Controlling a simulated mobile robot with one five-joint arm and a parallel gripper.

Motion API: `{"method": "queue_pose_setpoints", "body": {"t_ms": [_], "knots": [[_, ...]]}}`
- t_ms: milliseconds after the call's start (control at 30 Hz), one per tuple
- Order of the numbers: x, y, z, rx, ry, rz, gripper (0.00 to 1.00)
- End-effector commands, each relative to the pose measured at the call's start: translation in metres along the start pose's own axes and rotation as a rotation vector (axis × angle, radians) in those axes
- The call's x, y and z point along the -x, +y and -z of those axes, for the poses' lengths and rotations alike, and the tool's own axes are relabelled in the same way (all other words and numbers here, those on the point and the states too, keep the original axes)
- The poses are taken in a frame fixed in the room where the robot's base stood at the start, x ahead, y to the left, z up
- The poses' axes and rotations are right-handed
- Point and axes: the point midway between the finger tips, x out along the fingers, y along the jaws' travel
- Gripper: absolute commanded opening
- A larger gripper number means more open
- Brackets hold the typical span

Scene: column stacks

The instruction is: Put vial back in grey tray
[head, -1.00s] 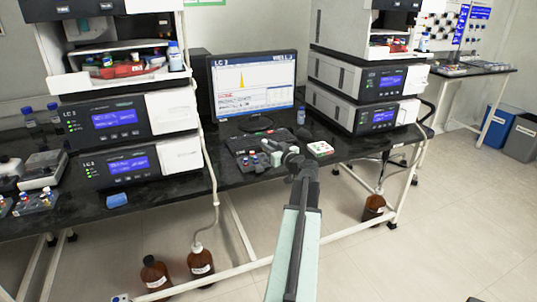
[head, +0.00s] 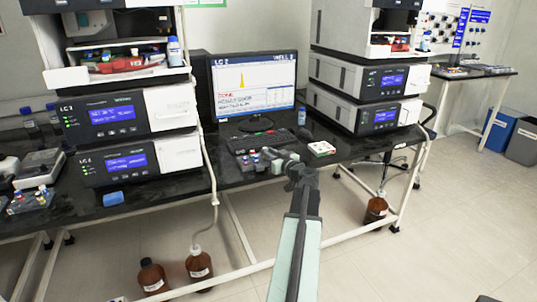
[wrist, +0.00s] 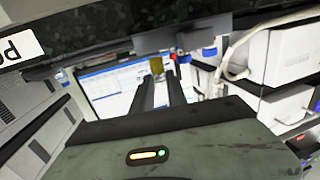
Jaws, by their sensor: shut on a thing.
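My gripper (wrist: 160,76) is shut on a small amber vial (wrist: 156,65), which shows between the fingertips in the wrist view. A grey tray (wrist: 152,42) with red- and blue-capped vials is just beyond the fingertips in the wrist view. In the head view, the tray (head: 247,168) sits on the black bench in front of the keyboard, and my gripper (head: 268,157) is at its right side, partly covering it. The held vial is too small to make out in the head view. I cannot tell whether it touches the tray.
The monitor (head: 254,85) and keyboard (head: 262,141) stand behind the tray. A white box (head: 321,148) lies to the right. Instrument stacks (head: 115,115) flank the monitor. Another rack of capped vials (head: 32,201) is far left, with a blue object (head: 113,199) near the bench edge.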

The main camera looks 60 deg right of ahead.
Motion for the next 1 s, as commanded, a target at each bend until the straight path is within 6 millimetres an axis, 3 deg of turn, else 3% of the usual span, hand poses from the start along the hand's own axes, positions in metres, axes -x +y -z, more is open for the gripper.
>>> {"method": "queue_pose_setpoints", "body": {"t_ms": [1000], "knots": [[0.000, 0.001, -0.015, 0.000, 0.000, -0.001, 0.00]]}}
